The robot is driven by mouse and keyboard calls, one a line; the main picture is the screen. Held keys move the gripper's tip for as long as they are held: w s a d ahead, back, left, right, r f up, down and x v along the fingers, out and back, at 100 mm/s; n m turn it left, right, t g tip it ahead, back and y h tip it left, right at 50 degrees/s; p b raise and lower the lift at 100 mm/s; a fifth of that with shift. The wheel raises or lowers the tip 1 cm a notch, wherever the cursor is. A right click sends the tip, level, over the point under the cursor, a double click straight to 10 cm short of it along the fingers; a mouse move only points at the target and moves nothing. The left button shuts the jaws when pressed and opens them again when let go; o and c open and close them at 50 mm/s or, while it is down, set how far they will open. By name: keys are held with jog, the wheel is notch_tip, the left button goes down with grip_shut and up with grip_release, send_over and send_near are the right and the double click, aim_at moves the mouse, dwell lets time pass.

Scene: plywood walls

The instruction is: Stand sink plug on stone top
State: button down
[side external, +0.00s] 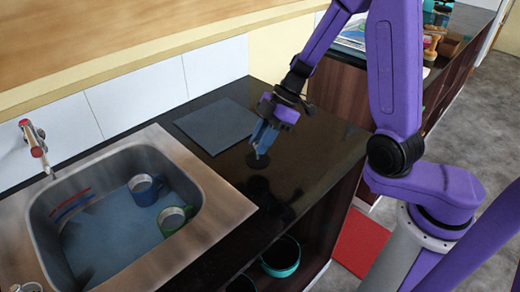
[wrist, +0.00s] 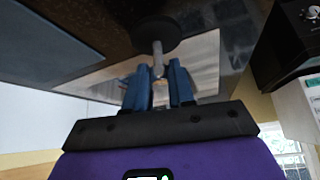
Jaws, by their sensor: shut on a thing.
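The sink plug is a dark round disc with a thin grey stem; in the wrist view the disc (wrist: 158,34) is beyond my fingertips, with the stem pointing back to them. My gripper (side external: 262,139) is shut on the stem, with its blue fingers (wrist: 158,88) on either side of it. In the side view the plug (side external: 258,160) hangs below the fingers over the glossy black stone top (side external: 310,150), right of the sink. A dark round patch lies just below it on the stone. I cannot tell whether the disc touches the stone.
A dark grey square slab (side external: 217,125) lies on the stone top behind and left of my gripper. The stone to the gripper's right is clear.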

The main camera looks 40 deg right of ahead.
aim_at(260, 157)
jog(key=shift+w+f, duration=0.2)
jog(key=shift+f, duration=1.6)
jog(key=shift+f, duration=0.2)
jog(key=c, duration=1)
grip_release()
jog(key=shift+o, duration=0.2)
jog(key=shift+r, duration=0.1)
